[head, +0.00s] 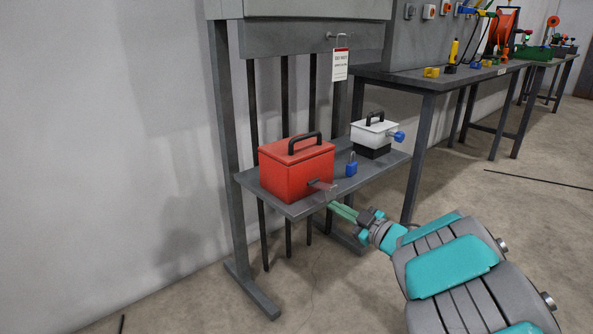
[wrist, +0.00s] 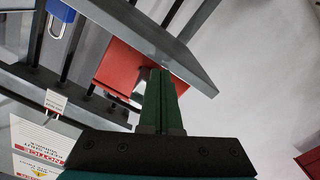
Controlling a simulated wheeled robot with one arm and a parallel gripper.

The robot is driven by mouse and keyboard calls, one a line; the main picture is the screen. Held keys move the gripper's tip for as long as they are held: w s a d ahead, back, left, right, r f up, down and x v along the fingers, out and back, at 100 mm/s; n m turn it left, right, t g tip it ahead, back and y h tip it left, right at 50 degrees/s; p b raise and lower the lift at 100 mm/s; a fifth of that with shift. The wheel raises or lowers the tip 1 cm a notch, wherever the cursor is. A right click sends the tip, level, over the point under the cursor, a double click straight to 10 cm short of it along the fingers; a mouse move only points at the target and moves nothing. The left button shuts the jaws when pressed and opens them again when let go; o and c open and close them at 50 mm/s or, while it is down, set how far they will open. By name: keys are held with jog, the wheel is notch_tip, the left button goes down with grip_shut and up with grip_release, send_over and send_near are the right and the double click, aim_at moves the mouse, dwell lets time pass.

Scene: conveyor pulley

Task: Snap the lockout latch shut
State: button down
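A red box (head: 296,172) with a black handle stands on the grey shelf. A small grey metal latch piece (head: 326,189) sticks out from its front right side; it shows in the wrist view (wrist: 141,85) beside my fingertips. My gripper (head: 340,210) is at the shelf's front edge, just below and right of the latch piece. In the wrist view its green fingers (wrist: 161,75) lie almost together, with only a thin line between them, and I see nothing held. Whether the fingertips touch the latch piece is hard to tell.
A blue padlock (head: 351,165) stands on the shelf (head: 373,180) right of the red box. Behind it is a white box (head: 373,134) with a blue knob. A tag (head: 340,65) hangs above. Workbenches stand at the right; the floor in front is clear.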

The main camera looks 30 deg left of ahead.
aim_at(332, 193)
jog(key=shift+d+r, duration=0.15)
jog(key=shift+r, duration=0.2)
jog(key=shift+s+d+r+p, duration=0.15)
jog(key=shift+r+p, duration=0.35)
jog(key=shift+p, duration=0.15)
jog(key=shift+r, duration=0.15)
jog(key=shift+d+r+p, duration=0.1)
jog(key=shift+r+p, duration=0.5)
dwell(0.3)
jog(key=shift+r, duration=0.1)
